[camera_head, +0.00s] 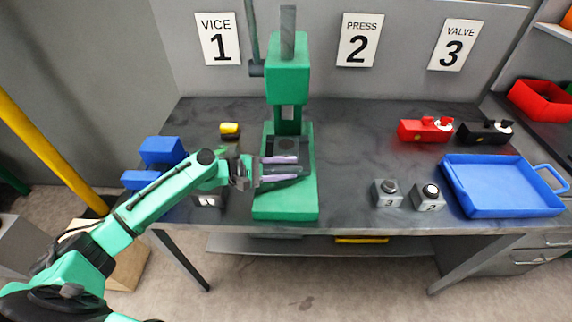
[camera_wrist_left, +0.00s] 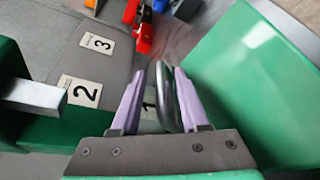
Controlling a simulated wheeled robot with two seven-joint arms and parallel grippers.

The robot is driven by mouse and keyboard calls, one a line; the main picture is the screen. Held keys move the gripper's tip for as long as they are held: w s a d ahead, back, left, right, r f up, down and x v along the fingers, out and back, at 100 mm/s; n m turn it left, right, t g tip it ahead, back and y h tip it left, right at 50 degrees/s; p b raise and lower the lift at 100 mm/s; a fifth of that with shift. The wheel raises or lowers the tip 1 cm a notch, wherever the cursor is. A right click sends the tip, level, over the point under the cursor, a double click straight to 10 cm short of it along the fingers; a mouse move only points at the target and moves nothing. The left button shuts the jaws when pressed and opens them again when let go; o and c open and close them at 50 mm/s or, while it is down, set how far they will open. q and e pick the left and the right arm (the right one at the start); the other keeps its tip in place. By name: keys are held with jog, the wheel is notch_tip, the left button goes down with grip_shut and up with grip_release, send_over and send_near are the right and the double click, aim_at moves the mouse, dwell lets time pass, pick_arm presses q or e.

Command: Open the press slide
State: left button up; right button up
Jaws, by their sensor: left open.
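The green press (camera_head: 288,85) stands on the dark bench, its base (camera_head: 285,211) reaching toward the front edge. A dark block with a round top, seemingly the press slide (camera_head: 287,146), sits in the base below the head. My left gripper (camera_head: 299,167) is over the base in front of this block, its lilac fingers apart. In the left wrist view, a grey curved handle (camera_wrist_left: 164,95) stands between the open fingers of my left gripper (camera_wrist_left: 159,76). I cannot tell whether either finger touches it. My right gripper is not in view.
Blue blocks (camera_head: 160,151) and a yellow-black item (camera_head: 230,130) lie left of the press. Two grey button boxes (camera_head: 387,195), a blue tray (camera_head: 500,188), a red valve (camera_head: 424,130) and a black valve (camera_head: 483,132) are to the right.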

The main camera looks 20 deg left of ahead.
pick_arm(q)
grip_shut()
dwell(1.4)
